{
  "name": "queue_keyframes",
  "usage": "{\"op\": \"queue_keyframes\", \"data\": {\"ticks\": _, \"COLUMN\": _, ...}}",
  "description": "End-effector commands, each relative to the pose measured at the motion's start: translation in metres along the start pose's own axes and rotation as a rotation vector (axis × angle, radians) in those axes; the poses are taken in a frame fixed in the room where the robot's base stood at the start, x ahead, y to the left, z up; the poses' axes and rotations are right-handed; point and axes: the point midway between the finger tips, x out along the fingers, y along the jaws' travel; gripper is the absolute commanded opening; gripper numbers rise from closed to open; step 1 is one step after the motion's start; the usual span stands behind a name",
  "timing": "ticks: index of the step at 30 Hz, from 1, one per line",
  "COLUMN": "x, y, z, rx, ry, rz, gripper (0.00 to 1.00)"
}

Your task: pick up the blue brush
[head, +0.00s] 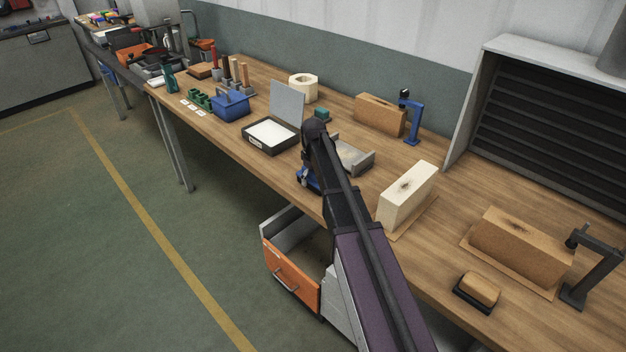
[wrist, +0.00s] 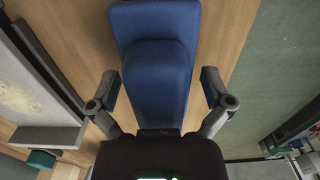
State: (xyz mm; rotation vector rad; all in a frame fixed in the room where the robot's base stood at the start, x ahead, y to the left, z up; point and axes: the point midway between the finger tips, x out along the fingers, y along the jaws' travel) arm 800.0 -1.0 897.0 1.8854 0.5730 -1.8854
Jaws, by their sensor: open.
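The blue brush (wrist: 157,75) fills the middle of the wrist view, a rounded blue block on a wider blue base lying on the wooden bench. My gripper (wrist: 159,85) is open, with one finger on each side of the brush and visible gaps between fingers and brush. In the head view, a small part of the blue brush (head: 313,185) shows at the bench's front edge, mostly hidden by my arm's end. Whether my fingers reach down to the brush's height is hard to tell.
A grey tray (head: 352,156) sits close to the right of my arm's end. A black box with a white inside (head: 263,150) stands to the left. A cream block (head: 408,195) stands on the bench (head: 345,253) at right. An orange-fronted drawer (head: 290,275) hangs below.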

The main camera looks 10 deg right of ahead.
Motion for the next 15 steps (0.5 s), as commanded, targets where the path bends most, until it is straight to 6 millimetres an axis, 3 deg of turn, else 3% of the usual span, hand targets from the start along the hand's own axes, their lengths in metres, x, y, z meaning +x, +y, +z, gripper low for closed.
{"op": "queue_keyframes", "data": {"ticks": 4, "x": 0.0000, "y": 0.0001, "z": 0.0000, "rx": 0.000, "ry": 0.000, "rz": 0.000, "gripper": 0.97}}
{"op": "queue_keyframes", "data": {"ticks": 12, "x": 0.0001, "y": 0.0001, "z": 0.0002, "rx": 0.000, "ry": 0.000, "rz": 0.000, "gripper": 0.21}}
{"op": "queue_keyframes", "data": {"ticks": 15, "x": 0.0000, "y": 0.0002, "z": 0.0001, "rx": 0.000, "ry": 0.000, "rz": 0.000, "gripper": 0.20}}
